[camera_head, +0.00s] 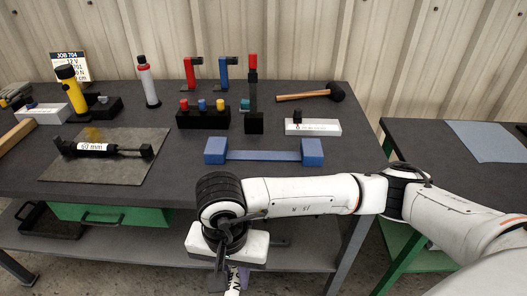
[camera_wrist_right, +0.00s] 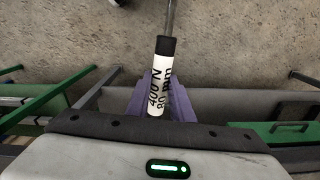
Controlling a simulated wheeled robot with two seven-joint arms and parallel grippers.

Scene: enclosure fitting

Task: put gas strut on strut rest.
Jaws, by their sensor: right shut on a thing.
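My right gripper (camera_head: 238,272) is shut on a gas strut, low in the head view in front of the table. The strut's white body (camera_head: 233,282) is partly cut off by the lower edge there. In the right wrist view the strut (camera_wrist_right: 160,88) has a white label reading 400 N, 80 mm, a black collar and a grey rod, between the purple fingers (camera_wrist_right: 178,102). The blue rest (camera_head: 264,156), a bar with a raised block at each end, lies empty near the table's front edge. My left gripper is not in view.
Another black strut with a white label (camera_head: 92,149) lies on a grey mat (camera_head: 62,172) at left. A black holder (camera_head: 203,120) with coloured knobs, a hammer (camera_head: 305,96) and a white block (camera_head: 322,128) stand behind the rest. A second table (camera_head: 440,145) is at right.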

